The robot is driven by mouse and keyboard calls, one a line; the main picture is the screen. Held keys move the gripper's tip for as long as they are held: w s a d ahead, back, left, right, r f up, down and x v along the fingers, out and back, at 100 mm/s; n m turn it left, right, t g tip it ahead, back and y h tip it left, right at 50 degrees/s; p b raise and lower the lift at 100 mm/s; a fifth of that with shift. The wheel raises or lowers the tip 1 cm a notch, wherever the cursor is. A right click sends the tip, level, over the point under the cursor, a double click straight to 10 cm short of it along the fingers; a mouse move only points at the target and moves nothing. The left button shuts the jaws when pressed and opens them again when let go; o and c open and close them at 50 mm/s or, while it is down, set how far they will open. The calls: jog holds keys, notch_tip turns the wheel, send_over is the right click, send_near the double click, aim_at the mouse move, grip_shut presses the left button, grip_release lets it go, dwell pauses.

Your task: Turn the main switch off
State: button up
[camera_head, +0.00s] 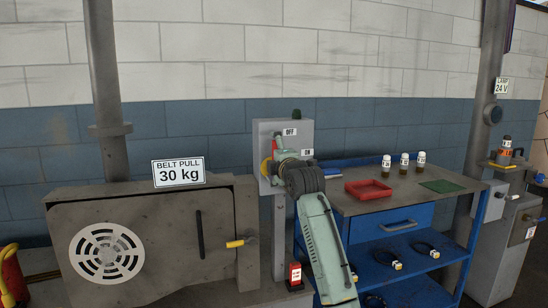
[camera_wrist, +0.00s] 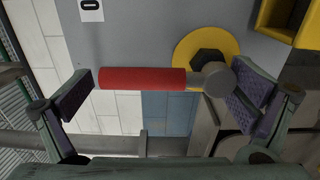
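The main switch is a grey box (camera_head: 298,135) on a post, with an OFF label (camera_head: 290,132) above an ON label (camera_head: 307,152). In the wrist view its red handle (camera_wrist: 140,78) runs sideways from a grey hub (camera_wrist: 217,79), in front of a yellow disc (camera_wrist: 190,50). My gripper (camera_wrist: 162,88) is open, its fingers wide apart, one near the handle's free end and one near the hub. No clear grip shows. In the head view my gripper (camera_head: 280,156) is at the box's front and hides most of the handle.
A grey machine (camera_head: 150,235) with a "BELT PULL 30 kg" sign (camera_head: 179,172) stands left of the switch. To the right is a blue workbench (camera_head: 400,205) with a red tray (camera_head: 368,190), several small bottles and a green mat (camera_head: 441,186). A red-and-white object (camera_head: 295,274) stands below the switch.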

jog(key=v, duration=1.2)
